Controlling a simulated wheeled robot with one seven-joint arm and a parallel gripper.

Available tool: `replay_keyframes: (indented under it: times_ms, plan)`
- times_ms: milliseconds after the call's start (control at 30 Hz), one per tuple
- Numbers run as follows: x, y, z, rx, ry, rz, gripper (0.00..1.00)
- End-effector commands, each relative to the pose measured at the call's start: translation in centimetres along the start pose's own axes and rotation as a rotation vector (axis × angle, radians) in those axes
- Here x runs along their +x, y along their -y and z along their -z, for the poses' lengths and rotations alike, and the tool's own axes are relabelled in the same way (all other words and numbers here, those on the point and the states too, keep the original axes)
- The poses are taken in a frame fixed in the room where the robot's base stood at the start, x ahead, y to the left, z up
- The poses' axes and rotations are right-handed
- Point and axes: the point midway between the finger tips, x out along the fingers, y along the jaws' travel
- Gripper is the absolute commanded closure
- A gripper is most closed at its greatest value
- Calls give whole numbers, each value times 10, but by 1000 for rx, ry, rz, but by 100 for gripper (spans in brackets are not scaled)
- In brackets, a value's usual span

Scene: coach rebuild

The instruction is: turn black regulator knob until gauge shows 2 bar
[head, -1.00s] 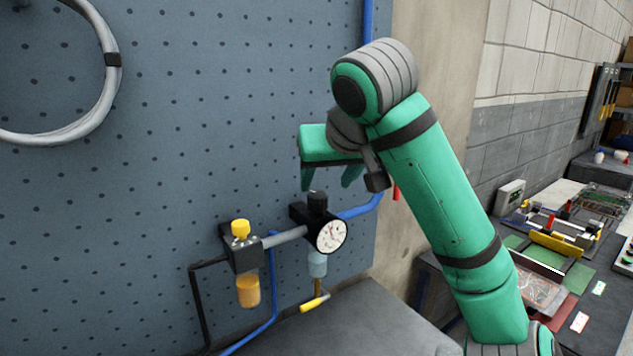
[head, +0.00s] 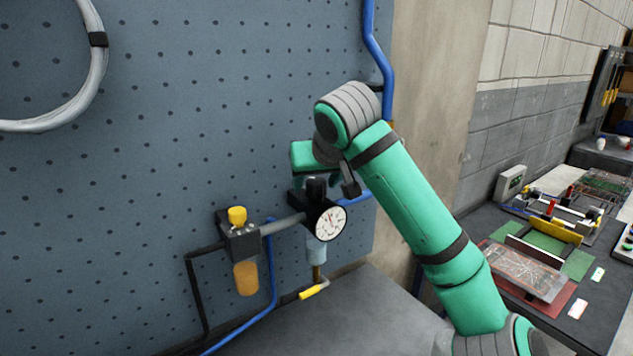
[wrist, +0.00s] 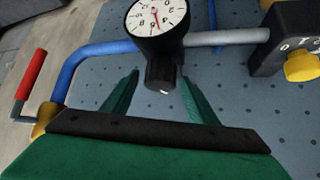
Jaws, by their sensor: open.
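The black regulator knob (head: 316,187) stands upright on top of the black regulator body on the pegboard; it also shows in the wrist view (wrist: 160,77). The white round gauge (head: 329,224) faces forward on the regulator and shows in the wrist view (wrist: 157,15). Its needle is visible, but I cannot read the value. My green gripper (head: 315,184) is at the knob from above. In the wrist view my gripper (wrist: 160,82) is open, with one finger on each side of the knob and visible gaps, so it does not grip it.
A yellow-knobbed unit with an amber bowl (head: 246,278) is left of the regulator, joined by a grey pipe. A blue pipe (head: 355,199) runs right. A yellow-handled valve (head: 313,289) hangs below. A red-handled valve (wrist: 31,75) shows at left in the wrist view. A cluttered bench stands right.

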Motion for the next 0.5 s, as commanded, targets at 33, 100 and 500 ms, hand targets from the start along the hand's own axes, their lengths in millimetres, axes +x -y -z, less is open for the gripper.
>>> replay_keyframes:
  times_ms: [33, 100, 500]
  plan:
    - [2, 0, 0, 1, -1, 0, 47]
    - [3, 0, 0, 1, -1, 0, 47]
    - [3, 0, 0, 0, -1, 0, 88]
